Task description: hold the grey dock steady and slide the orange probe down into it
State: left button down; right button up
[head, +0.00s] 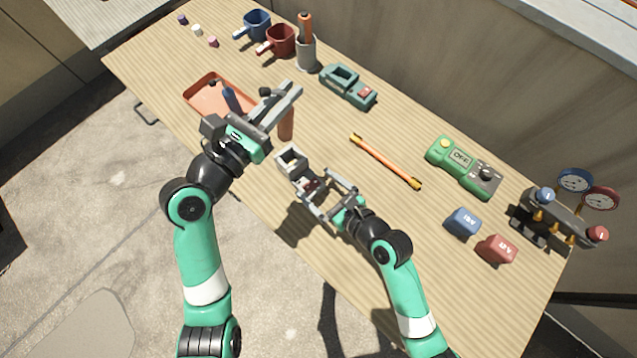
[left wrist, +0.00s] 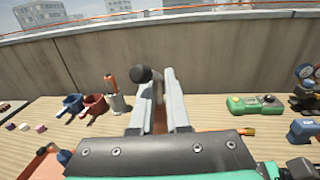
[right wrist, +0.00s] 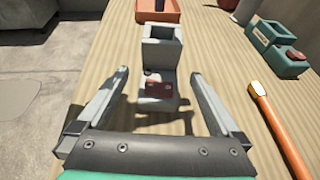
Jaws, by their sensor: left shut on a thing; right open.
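The grey dock (head: 290,160) stands on the wooden table, its square open socket facing up; it also shows in the right wrist view (right wrist: 162,50), with a dark red patch on its lower front part. My right gripper (head: 309,182) is open, its fingers spread on either side of the dock's low front part, with gaps visible. My left gripper (head: 284,98) is shut on the orange probe (head: 287,125), whose brownish-orange body hangs below the fingers. The probe is above and beyond the dock, apart from it. In the left wrist view the fingers hide most of it.
An orange rod (head: 385,161) with yellow ends lies right of the dock. A teal device (head: 347,86), cup with orange-handled tool (head: 306,52), mugs and orange tray (head: 204,92) stand behind. A green meter (head: 462,165), blue and red blocks and gauges occupy the right.

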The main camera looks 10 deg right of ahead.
aim_at(299, 170)
jog(key=shift+x, duration=3.8)
jog(key=shift+w+r, duration=0.1)
jog(key=c, duration=1.5)
pick_arm(q)
jog(key=shift+n+g+h, duration=0.3)
jog(key=shift+g+h, duration=0.3)
jog(key=f, duration=0.1)
jog(key=a+f, duration=0.1)
jog(key=f, duration=0.3)
jog(key=shift+w+a+f, duration=0.15)
jog(key=shift+w+a, duration=0.05)
jog(key=shift+w, duration=0.2)
